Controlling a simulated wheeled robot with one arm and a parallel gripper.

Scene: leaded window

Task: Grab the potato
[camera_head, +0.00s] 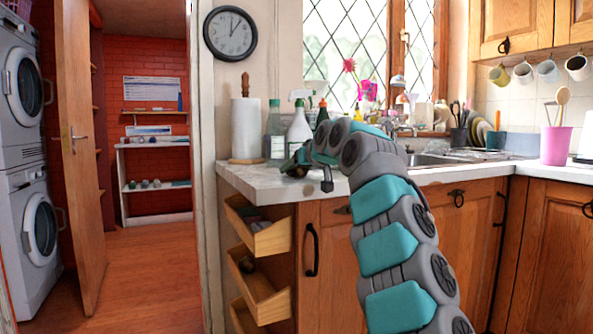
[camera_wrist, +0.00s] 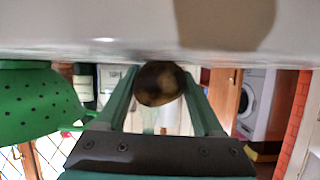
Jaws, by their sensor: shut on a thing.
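The potato (camera_wrist: 158,84) is a round, brown, mottled thing in the middle of the wrist view. It sits between the two green fingers of my gripper (camera_wrist: 161,82), which are shut on it. In the wrist view, which looks upside down, the white countertop (camera_wrist: 70,42) is close by the potato; I cannot tell whether they touch. In the head view my gripper (camera_head: 298,163) is low over the left end of the countertop (camera_head: 252,181). The potato cannot be made out clearly there.
A green colander (camera_wrist: 38,100) is close beside my gripper. Behind the gripper in the head view stand a paper towel roll (camera_head: 246,128), a green bottle (camera_head: 274,130) and a white spray bottle (camera_head: 299,130). Open wooden bins (camera_head: 272,240) stick out below the counter's left end.

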